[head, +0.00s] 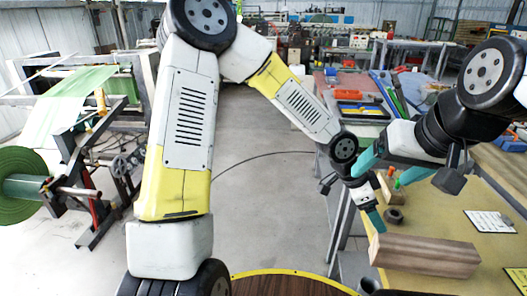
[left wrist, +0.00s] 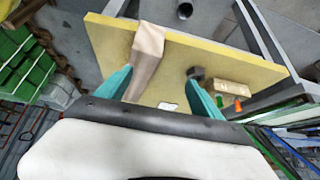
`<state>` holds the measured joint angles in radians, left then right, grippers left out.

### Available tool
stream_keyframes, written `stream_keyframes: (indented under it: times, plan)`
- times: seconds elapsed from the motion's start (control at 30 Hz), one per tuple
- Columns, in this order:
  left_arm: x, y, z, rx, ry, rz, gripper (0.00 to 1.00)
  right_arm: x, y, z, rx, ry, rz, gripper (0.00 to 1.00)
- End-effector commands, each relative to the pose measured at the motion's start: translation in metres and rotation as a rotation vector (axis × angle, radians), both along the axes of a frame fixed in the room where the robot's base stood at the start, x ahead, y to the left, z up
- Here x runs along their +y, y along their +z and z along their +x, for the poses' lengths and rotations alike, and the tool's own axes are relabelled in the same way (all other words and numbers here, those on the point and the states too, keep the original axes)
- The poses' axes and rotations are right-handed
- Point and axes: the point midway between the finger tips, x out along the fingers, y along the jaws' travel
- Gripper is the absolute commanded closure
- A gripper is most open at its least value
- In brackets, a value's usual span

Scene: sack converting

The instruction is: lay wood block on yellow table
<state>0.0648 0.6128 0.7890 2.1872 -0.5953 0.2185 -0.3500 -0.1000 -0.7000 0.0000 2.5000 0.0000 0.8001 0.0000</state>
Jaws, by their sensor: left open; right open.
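A long brown wood block (head: 425,255) lies on the near part of the yellow table (head: 490,190). In the left wrist view the wood block (left wrist: 146,52) reaches the edge of the yellow table (left wrist: 240,62). My left gripper (left wrist: 161,91) is open and empty, its teal fingers spread either side of the view's middle, with the block beyond the left finger. In the head view one teal finger of the left gripper (head: 375,219) shows just behind the block, apart from any grip. My right gripper (head: 392,169) is open above the table, behind the block, with nothing seen between its teal fingers.
A dark ring (head: 394,215) and a smaller pale wood block (head: 388,188) sit behind the large block. A white card (head: 490,222) lies to the right. Bare table shows between card and block. A green roll machine (head: 25,190) stands far left.

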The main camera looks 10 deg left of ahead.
Motion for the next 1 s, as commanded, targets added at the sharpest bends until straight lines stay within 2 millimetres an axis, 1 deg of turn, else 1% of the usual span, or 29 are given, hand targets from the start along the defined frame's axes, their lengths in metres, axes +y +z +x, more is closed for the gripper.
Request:
stream_keyframes:
  times: [0.03, 0.07, 0.1, 0.17, 0.2, 0.23, 0.27, 0.3, 0.37, 0.4, 0.47, 0.5, 0.57, 0.6, 0.7, 0.83, 0.9, 1.0]
  plan:
    - [0.027, 0.01, 0.009, -0.023, 0.067, 0.061, 0.24, 0.0, 0.0, 0.0, 0.0, 0.0, 0.0, 0.2]
    - [0.044, 0.016, 0.014, -0.03, 0.112, 0.094, 0.24, 0.0, 0.0, 0.0, 0.0, 0.0, 0.0, 0.2]
    - [0.067, 0.024, 0.018, -0.035, 0.175, 0.134, 0.24, 0.0, 0.0, 0.0, 0.0, 0.0, 0.0, 0.2]
    - [0.099, 0.039, 0.023, -0.043, 0.275, 0.184, 0.24, 0.0, 0.0, 0.0, 0.0, 0.0, 0.0, 0.2]
    - [0.12, 0.05, 0.024, -0.047, 0.345, 0.21, 0.24, 0.0, 0.0, 0.0, 0.0, 0.0, 0.0, 0.2]
    - [0.136, 0.059, 0.024, -0.051, 0.397, 0.225, 0.24, 0.0, 0.0, 0.0, 0.0, 0.0, 0.0, 0.2]
    - [0.152, 0.068, 0.023, -0.05, 0.452, 0.237, 0.24, 0.0, 0.0, 0.0, 0.0, 0.0, 0.0, 0.2]
    - [0.172, 0.081, 0.021, -0.052, 0.524, 0.248, 0.24, 0.0, 0.0, 0.0, 0.0, 0.0, 0.0, 0.2]
    - [0.2, 0.1, 0.014, -0.05, 0.634, 0.254, 0.24, 0.0, 0.0, 0.0, 0.0, 0.0, 0.0, 0.2]
    - [0.217, 0.113, 0.008, -0.047, 0.708, 0.249, 0.24, 0.0, 0.0, 0.0, 0.0, 0.0, 0.0, 0.2]
    - [0.242, 0.131, -0.004, -0.037, 0.817, 0.233, 0.24, 0.0, 0.0, 0.0, 0.0, 0.0, 0.0, 0.2]
    - [0.257, 0.143, -0.013, -0.028, 0.888, 0.213, 0.24, 0.0, 0.0, 0.0, 0.0, 0.0, 0.0, 0.2]
    - [0.277, 0.159, -0.029, -0.008, 0.992, 0.174, 0.24, 0.0, 0.0, 0.0, 0.0, 0.0, 0.0, 0.2]
    - [0.289, 0.168, -0.04, 0.008, 1.053, 0.143, 0.24, 0.0, 0.0, 0.0, 0.0, 0.0, 0.0, 0.2]
    - [0.311, 0.185, -0.068, 0.054, 1.185, 0.052, 0.24, 0.0, 0.0, 0.0, 0.0, 0.0, 0.0, 0.2]
    - [0.326, 0.198, -0.097, 0.114, 1.293, -0.054, 0.24, 0.0, 0.0, 0.0, 0.0, 0.0, 0.0, 0.2]
    - [0.329, 0.202, -0.106, 0.137, 1.324, -0.093, 0.24, 0.0, 0.0, 0.0, 0.0, 0.0, 0.0, 0.2]
    - [0.332, 0.203, -0.114, 0.158, 1.346, -0.124, 0.24, 0.0, 0.0, 0.0, 0.0, 0.0, 0.0, 0.2]
